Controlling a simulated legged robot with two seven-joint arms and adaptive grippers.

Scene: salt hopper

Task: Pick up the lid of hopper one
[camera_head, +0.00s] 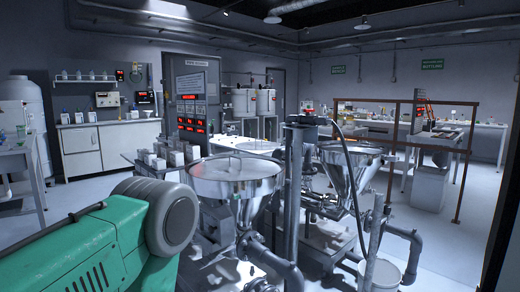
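A steel hopper (243,208) with a conical body stands in the middle, in front of my arm. A pale round lid or cover (232,167) seems to lie flat across its top; a small upright bit shows near its middle. A second steel hopper (347,180) stands to the right, behind pipework. I cannot read which one is hopper one. A green and grey link of my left arm fills the lower left, close to the first hopper in the picture. Neither of my grippers is in view.
A vertical steel pipe (296,200) stands right of the first hopper. Small white boxes (172,156) sit on a stand left of it. A control panel (192,108) rises behind. A white bucket (380,273) is at lower right. Clear floor (445,240) lies right of the machines.

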